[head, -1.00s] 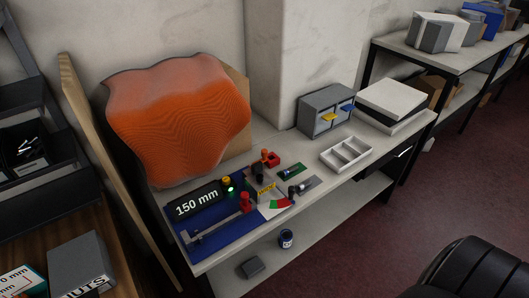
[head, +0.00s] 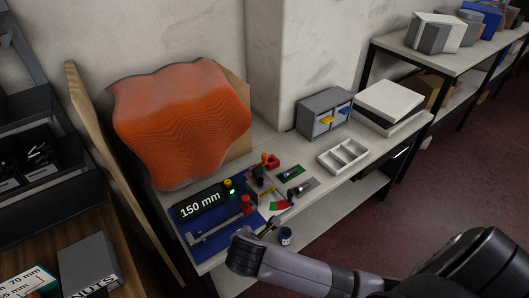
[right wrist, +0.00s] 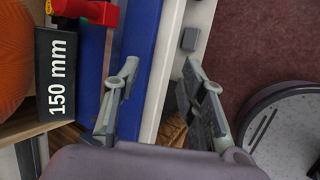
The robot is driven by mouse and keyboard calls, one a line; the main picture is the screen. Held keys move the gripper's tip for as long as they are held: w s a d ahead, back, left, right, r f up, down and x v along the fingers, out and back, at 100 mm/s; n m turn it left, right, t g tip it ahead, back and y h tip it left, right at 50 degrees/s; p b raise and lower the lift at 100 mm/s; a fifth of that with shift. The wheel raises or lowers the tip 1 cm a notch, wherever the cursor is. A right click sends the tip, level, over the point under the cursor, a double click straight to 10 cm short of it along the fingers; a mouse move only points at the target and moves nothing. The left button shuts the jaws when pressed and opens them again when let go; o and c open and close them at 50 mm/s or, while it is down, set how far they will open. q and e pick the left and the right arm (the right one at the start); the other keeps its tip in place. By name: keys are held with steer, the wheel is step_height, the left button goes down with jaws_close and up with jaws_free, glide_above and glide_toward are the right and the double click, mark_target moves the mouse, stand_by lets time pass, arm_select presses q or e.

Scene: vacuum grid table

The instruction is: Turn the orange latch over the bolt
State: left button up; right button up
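A small orange-red piece on a red block (head: 270,161) stands at the back of the work table in the head view; it may be the orange latch, but it is too small to be sure. I cannot make out the bolt. My left gripper is not in view.
A black "150 mm" display (head: 200,205) and a red-topped clamp (head: 247,204) are on the mat. A white divided tray (head: 343,156) and grey drawer box (head: 323,112) stand to the right. A large orange wavy panel (head: 180,120) stands behind.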

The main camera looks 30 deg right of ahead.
steer(key=w+d+r+n+t+h, duration=0.2)
steer(key=w+d+r+n+h, duration=0.1)
steer(key=w+r+n, duration=0.3)
steer(key=n+t+h, duration=0.2)
steer(key=n+h, duration=0.1)
steer(key=n, duration=0.1)
glide_toward(264, 155)
steer(key=x, duration=1)
steer(key=shift+w+d+p, duration=0.15)
steer(key=shift+d+p, duration=0.05)
steer(key=shift+p, duration=0.2)
steer(key=shift+y, duration=0.3)
jaws_close()
